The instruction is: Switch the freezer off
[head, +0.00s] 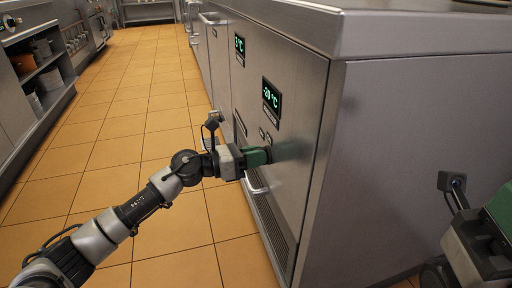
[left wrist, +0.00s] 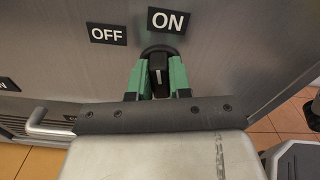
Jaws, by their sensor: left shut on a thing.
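The freezer (head: 425,165) is a large steel cabinet, and its front shows a green "-20 °C" display (head: 271,97). In the left wrist view a dark knob (left wrist: 158,72) with a pale mark sits below an "OFF" label (left wrist: 107,34) at upper left and an "ON" label (left wrist: 168,20) above. The knob looks roughly upright, toward "ON". My left gripper (head: 262,156) is at the freezer front, its green fingers (left wrist: 158,80) shut on both sides of the knob. In the head view the fingers hide the knob. My right gripper (head: 490,235) is partly seen at the right edge.
A second green display (head: 239,48) sits farther along the front. A bar handle (head: 256,186) is just below my left gripper, and a handle (left wrist: 42,122) shows in the left wrist view. Shelves with pots (head: 40,60) stand far left. The tiled floor (head: 130,110) between is clear.

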